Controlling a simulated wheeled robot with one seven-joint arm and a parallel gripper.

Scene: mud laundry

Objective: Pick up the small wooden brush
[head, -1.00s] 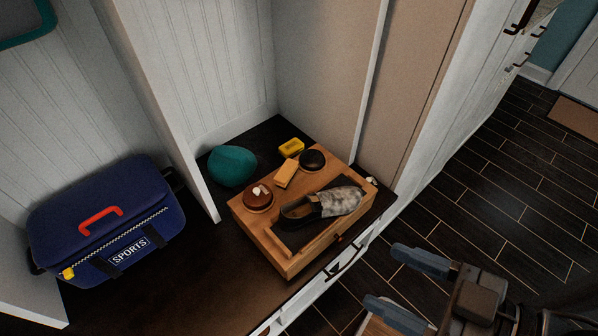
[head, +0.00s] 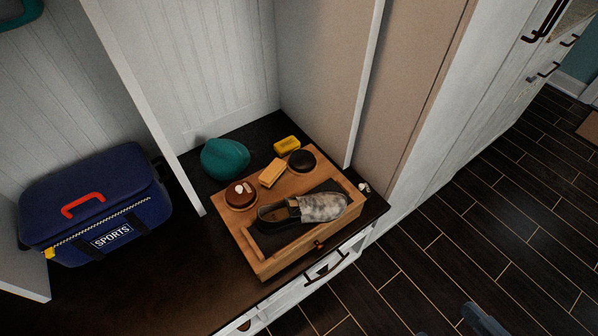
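The small wooden brush (head: 272,172) looks like a light tan block. It lies near the back edge of a wooden shoe-care box (head: 262,262) on the dark bench, between two round items. Its bristles cannot be made out. My gripper (head: 456,326) is at the bottom edge of the head view, over the floor, far to the lower right of the brush. One blue-grey finger shows, and a sliver at the edge looks like the other, set apart from it. The gripper is mostly cut off, with nothing seen in it.
A brown round tin (head: 241,196), a black round item (head: 301,160) and a shoe (head: 306,208) are on the box. A yellow block (head: 287,145) and a teal object (head: 225,158) sit behind. A blue sports bag (head: 98,206) stands left. A white divider (head: 150,105) rises between.

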